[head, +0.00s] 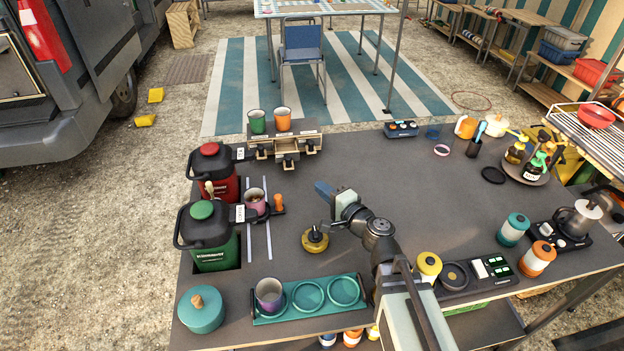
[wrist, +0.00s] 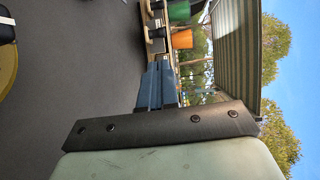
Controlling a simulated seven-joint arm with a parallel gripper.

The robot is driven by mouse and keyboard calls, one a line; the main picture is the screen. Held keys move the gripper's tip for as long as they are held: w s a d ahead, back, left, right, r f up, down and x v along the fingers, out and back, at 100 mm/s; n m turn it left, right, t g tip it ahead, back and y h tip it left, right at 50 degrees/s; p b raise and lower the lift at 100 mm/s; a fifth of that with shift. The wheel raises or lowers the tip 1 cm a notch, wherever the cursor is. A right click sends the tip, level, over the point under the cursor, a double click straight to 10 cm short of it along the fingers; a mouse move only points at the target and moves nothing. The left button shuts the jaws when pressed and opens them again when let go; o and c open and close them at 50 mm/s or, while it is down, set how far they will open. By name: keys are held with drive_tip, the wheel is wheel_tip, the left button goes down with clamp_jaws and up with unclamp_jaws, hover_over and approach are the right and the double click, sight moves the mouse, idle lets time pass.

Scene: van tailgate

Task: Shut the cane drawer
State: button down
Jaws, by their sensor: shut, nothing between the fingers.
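In the wrist view, part of the box (wrist: 157,24) shows beyond the fingertips, turned sideways. My gripper (head: 320,187), with blue fingers, is shut and empty. It points toward the box from the front right, apart from it. The fingers also show in the wrist view (wrist: 158,75).
A green cup (head: 257,121) and an orange cup (head: 283,118) stand on the box. Red (head: 210,168) and green (head: 208,235) dispensers stand to the left, near a pink cup (head: 255,201). A brass-coloured tamper-like object (head: 314,240) stands below my gripper. The tabletop between gripper and box is clear.

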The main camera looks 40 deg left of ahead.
sight(290, 162)
drive_tip(key=x, duration=1.3)
drive_tip(key=shift+a+f, duration=0.1)
drive_tip(key=shift+f, duration=0.05)
drive_tip(key=w+a, duration=0.5)
drive_tip(key=shift+w+a, duration=0.1)
drive_tip(key=shift+w, duration=0.15)
drive_tip(key=v, duration=1.4)
drive_tip(key=shift+s+d, duration=0.25)
